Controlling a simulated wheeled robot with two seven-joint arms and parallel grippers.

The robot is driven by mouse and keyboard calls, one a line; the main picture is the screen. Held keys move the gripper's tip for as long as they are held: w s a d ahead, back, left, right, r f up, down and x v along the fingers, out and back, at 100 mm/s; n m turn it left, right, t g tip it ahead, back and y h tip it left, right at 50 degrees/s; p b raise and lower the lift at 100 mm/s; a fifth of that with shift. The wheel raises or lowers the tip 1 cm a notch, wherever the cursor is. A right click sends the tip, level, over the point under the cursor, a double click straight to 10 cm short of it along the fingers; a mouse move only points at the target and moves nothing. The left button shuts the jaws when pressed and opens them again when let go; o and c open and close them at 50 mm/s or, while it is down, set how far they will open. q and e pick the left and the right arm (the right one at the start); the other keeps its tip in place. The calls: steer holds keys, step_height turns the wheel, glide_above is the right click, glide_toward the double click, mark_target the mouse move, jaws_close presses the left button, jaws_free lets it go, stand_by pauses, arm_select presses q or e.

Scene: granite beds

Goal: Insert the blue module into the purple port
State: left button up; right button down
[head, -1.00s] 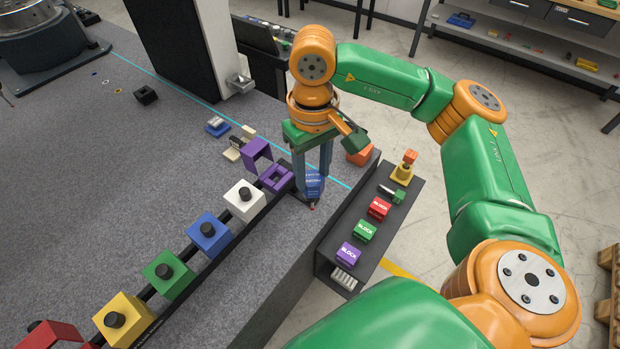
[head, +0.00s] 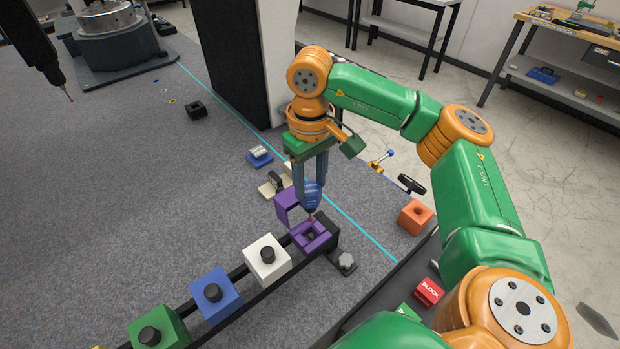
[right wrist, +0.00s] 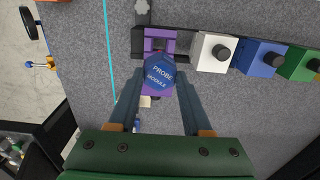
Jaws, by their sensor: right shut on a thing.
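The blue module (head: 311,197), labelled PROBE MODULE, is held upright between the fingers of my right gripper (head: 313,186), with its tip pointing down. In the right wrist view the blue module (right wrist: 160,72) covers part of the purple port (right wrist: 160,40). My left gripper is not in view.
White (head: 267,257), blue (head: 215,295) and green (head: 158,327) blocks with black knobs stand along the rail. A purple block (head: 287,207) stands behind the port. An orange block (head: 415,217) lies to the right. Open granite lies left of the rail.

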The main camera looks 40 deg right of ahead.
mark_target(310, 220)
step_height(310, 220, down, 12)
steer(key=b, duration=0.9)
steer(key=shift+w+f, duration=0.1)
steer(key=shift+c, duration=1.3)
jaws_free()
step_height(310, 220, up, 6)
steer(key=p, duration=0.4)
steer(key=shift+p, duration=0.4)
